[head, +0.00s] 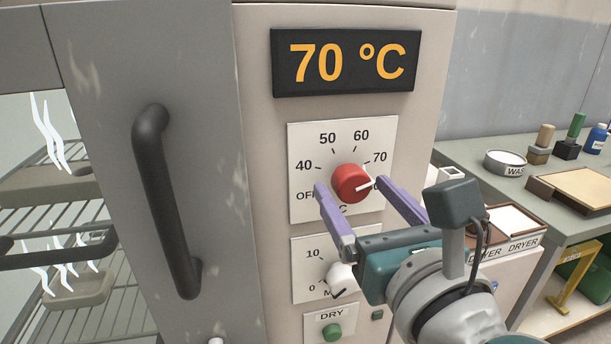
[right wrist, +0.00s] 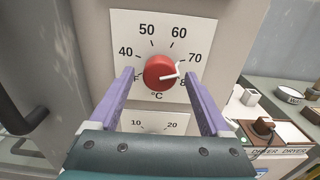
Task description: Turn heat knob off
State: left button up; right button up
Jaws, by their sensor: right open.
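The red heat knob (head: 351,183) sits on a white dial plate (head: 306,138) marked OFF, 40, 50, 60, 70 and on, in °C. Its white pointer aims right, just below the 70 mark. The display (head: 346,62) above reads 70 °C. My right gripper (head: 353,192) is open, with one purple finger on each side of the knob. In the right wrist view the knob (right wrist: 160,72) shows between the two open fingers (right wrist: 160,76), with a gap on both sides. How near the fingertips are to the plate is hard to tell. My left gripper is not in view.
Below are a white minutes knob (head: 340,279), partly hidden by my gripper, and a green DRY button (head: 332,332). A grey door with a dark handle (head: 165,200) stands left, with steaming racks behind it. A bench (head: 470,152) with tools is at right.

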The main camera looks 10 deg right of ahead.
grip_shut()
dwell(0.7)
